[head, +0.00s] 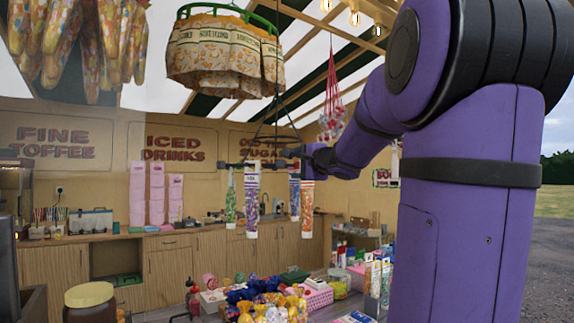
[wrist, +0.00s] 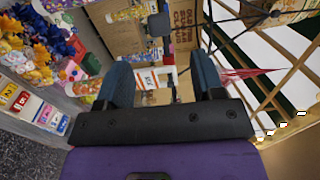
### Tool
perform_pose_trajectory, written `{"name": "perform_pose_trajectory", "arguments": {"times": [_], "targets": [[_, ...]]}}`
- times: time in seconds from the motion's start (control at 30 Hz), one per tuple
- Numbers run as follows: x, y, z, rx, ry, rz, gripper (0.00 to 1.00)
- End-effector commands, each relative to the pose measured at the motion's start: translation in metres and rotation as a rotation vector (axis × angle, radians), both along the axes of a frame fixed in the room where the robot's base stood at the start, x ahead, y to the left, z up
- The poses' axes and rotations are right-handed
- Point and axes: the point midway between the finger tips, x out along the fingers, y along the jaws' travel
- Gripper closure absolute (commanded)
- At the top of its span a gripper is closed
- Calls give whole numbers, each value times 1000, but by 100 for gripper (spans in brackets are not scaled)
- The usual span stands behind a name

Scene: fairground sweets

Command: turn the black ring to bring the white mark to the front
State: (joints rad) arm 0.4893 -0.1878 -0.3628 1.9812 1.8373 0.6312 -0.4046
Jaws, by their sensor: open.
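The black ring (head: 268,164) hangs level on dark cords in the middle of the head view, seen almost edge-on. Several tubes of sweets hang from it, including a green one (head: 231,197), a white-and-purple one (head: 252,205) and an orange-capped one (head: 307,208). I cannot make out the white mark. My gripper (head: 293,153) is at the ring's right side in the head view; whether it touches is unclear. In the wrist view my gripper (wrist: 162,64) has its two dark fingers wide apart, with a white-labelled tube (wrist: 147,79) showing beyond the gap between them.
A green hoop with a printed cloth (head: 225,55) hangs above the ring. Wrapped sweets (head: 270,305) and a pink basket (head: 318,298) crowd the counter below. A lidded jar (head: 90,298) stands front left. A net of red and white sweets (head: 331,118) hangs behind.

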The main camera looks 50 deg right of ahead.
Motion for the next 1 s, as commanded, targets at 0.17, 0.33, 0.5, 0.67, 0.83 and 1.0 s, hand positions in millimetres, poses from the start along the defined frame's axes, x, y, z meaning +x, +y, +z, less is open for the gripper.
{"name": "perform_pose_trajectory", "arguments": {"times": [0.17,0.33,0.5,0.67,0.83,1.0], "targets": [[15,-3,-1,-1,2,2,38],[38,-8,-1,0,3,3,38],[60,-13,-1,-1,2,4,38],[78,-17,-1,-1,2,4,38],[89,-20,0,-1,1,4,38],[94,-21,-1,-1,2,4,38]]}}
